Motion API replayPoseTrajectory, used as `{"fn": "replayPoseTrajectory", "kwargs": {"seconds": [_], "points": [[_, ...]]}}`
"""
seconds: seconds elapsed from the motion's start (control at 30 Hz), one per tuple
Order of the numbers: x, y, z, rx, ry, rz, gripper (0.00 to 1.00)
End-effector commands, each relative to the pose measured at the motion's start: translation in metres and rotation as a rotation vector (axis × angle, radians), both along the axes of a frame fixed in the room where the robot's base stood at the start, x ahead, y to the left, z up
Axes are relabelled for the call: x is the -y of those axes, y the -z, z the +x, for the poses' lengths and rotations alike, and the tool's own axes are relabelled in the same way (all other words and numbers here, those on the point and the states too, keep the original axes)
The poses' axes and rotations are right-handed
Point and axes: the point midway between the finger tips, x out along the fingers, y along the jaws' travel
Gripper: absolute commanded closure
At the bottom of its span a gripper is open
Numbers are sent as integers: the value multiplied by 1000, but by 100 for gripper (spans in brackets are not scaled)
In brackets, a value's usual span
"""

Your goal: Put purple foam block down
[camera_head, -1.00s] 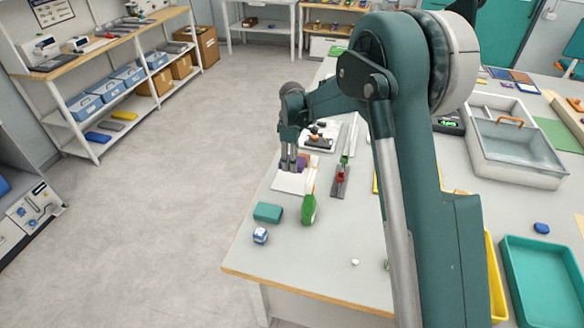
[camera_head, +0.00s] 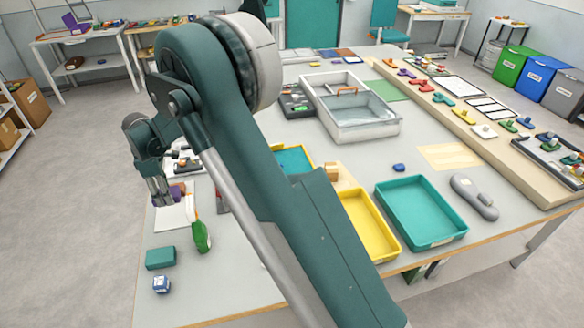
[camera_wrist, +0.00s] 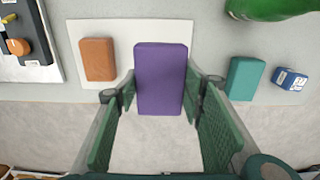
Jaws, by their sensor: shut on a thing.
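The purple foam block (camera_wrist: 160,80) is between my gripper's fingers in the wrist view. My gripper (camera_wrist: 160,92) is shut on its sides. In the wrist view the block overlaps the right part of the white sheet (camera_wrist: 118,30). An orange-brown block (camera_wrist: 98,60) lies on that sheet to the left. I cannot tell whether the purple block touches the sheet.
A teal block (camera_wrist: 245,78) and a small blue-and-white cube (camera_wrist: 290,80) lie to the right. A green bottle (camera_head: 200,237) is near the sheet. A device on a white base (camera_wrist: 35,45) is at left. A yellow tray (camera_head: 392,250) and teal tray (camera_head: 420,241) stand farther right.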

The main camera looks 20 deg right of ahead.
Motion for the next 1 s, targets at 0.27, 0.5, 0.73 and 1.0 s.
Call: {"fn": "replayPoseTrajectory", "kwargs": {"seconds": [0.27, 0.5, 0.73, 1.0], "points": [[0, -8, 0, 0, 0, 0, 73], [0, -39, 0, 0, 0, 0, 73], [29, -50, 16, 0, 53, 0, 73], [98, -50, 49, 0, 180, 0, 73]]}}
